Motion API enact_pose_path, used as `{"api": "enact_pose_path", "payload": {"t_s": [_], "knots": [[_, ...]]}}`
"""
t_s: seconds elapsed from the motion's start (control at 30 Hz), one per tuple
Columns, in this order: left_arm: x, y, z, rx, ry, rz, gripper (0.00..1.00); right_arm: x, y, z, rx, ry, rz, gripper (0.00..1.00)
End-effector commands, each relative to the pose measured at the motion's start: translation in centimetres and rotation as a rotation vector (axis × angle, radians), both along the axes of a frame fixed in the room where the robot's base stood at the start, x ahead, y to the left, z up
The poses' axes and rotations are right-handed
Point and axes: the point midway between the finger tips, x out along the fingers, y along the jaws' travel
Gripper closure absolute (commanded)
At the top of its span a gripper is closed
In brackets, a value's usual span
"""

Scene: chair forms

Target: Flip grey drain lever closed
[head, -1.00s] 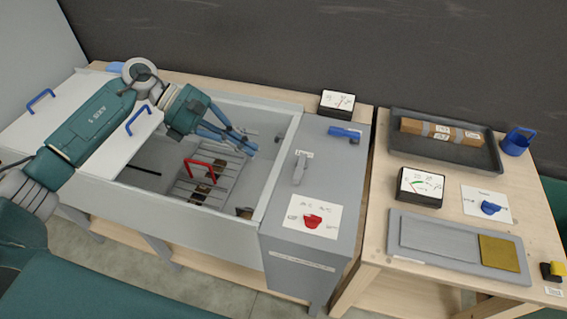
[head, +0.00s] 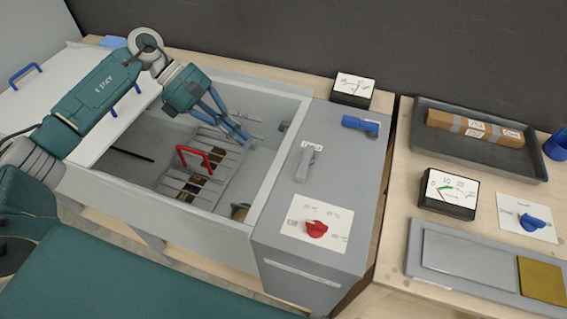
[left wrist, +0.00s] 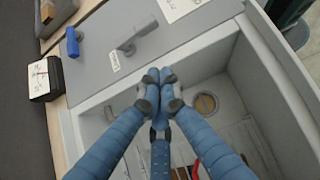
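The grey drain lever (head: 303,166) sits on top of the grey panel to the right of the open tank, with a small white label by its far end. It also shows in the left wrist view (left wrist: 136,39), beyond my fingertips. My left gripper (head: 244,139) is over the tank's right part, left of the lever and apart from it. In the left wrist view, the blue fingers of my left gripper (left wrist: 159,88) meet at their tips, with nothing held between them. My right gripper is not in view.
The tank (head: 262,195) has a raised right wall beside the panel. A red handle (head: 190,153) stands on a rack inside. A blue lever (head: 360,124) and a red knob (head: 316,228) are also on the panel. A gauge (head: 352,88) stands behind it.

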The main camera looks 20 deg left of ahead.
Motion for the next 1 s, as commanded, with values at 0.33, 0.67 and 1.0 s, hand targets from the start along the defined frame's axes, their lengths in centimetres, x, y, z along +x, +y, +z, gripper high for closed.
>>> {"api": "enact_pose_path", "payload": {"t_s": [0.33, 0.67, 1.0], "knots": [[-0.1, -1.0, -0.7, -0.002, 0.003, -0.003, 1.0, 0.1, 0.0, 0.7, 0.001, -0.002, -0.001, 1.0], [-0.3, -5.9, -5.2, -0.004, 0.004, -0.003, 1.0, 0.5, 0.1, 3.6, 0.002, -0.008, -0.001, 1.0], [-0.2, -10.4, -6.7, -0.002, 0.001, -0.001, 1.0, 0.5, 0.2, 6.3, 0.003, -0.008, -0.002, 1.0]]}}
